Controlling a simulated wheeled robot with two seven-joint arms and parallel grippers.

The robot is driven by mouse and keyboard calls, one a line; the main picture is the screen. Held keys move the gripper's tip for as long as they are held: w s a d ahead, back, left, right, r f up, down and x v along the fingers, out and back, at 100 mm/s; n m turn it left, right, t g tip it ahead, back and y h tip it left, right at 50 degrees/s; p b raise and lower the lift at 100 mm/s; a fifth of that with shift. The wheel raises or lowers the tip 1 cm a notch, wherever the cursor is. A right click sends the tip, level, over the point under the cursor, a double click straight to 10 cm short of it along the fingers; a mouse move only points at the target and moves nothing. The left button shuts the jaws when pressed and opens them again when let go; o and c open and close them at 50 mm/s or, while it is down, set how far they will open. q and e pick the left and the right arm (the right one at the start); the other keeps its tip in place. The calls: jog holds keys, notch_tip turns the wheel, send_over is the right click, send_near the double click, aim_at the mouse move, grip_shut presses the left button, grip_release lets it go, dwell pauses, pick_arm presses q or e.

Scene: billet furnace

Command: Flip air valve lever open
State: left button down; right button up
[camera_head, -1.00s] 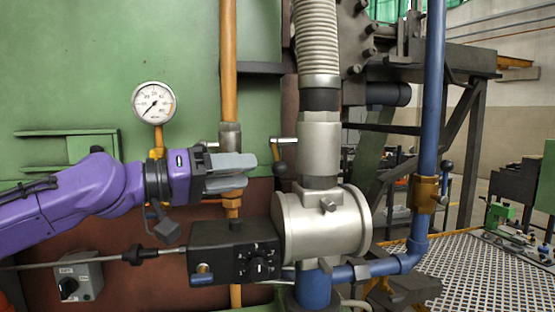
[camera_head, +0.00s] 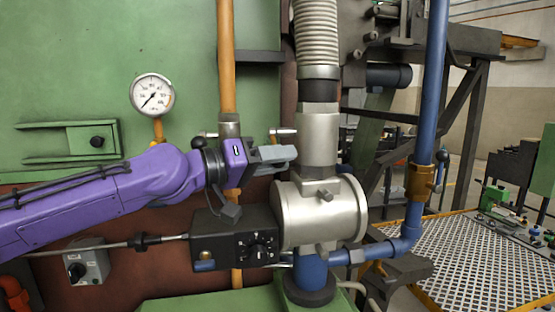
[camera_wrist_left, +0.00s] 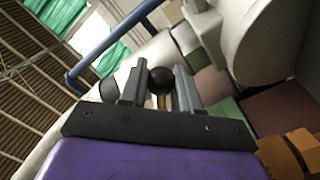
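A short metal lever (camera_head: 283,131) sticks out left of the silver vertical fitting in the head view; its lower part is hidden behind my left gripper (camera_head: 287,158). In the left wrist view a black ball knob (camera_wrist_left: 160,80) on a brass-coloured stem lies between the two fingers of my left gripper (camera_wrist_left: 158,88). The fingers look open, with small gaps beside the ball; I cannot tell whether either touches it. Another lever with a black ball (camera_head: 442,157) stands on the brass valve (camera_head: 421,181) of the blue pipe. My right gripper is not in view.
The silver valve body (camera_head: 320,213) and black actuator box (camera_head: 235,236) sit just below my left gripper. The orange pipe (camera_head: 227,60) runs behind my left wrist. A pressure gauge (camera_head: 152,95) is on the green wall. A grated platform (camera_head: 470,255) is at right.

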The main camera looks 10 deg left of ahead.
pick_arm(q)
jog(key=w+f+m+b, duration=0.1)
jog(key=m+b, duration=0.1)
jog(key=b, duration=0.1)
jog(key=w+f+m+h+b, duration=0.1)
jog(key=m+b, duration=0.1)
jog(key=b, duration=0.2)
jog(key=a+f+m+b, duration=0.1)
jog(key=m+b, duration=0.1)
jog(key=b, duration=0.2)
jog(key=shift+w+h, duration=0.4)
jog(key=shift+w+r+m+b, duration=0.1)
jog(key=shift+w+m+b, duration=0.2)
jog(key=shift+m, duration=0.4)
jog(key=shift+a, duration=0.1)
jog(key=shift+r, duration=0.1)
jog(key=c, duration=1.1)
grip_release()
jog(key=shift+o, duration=1.2)
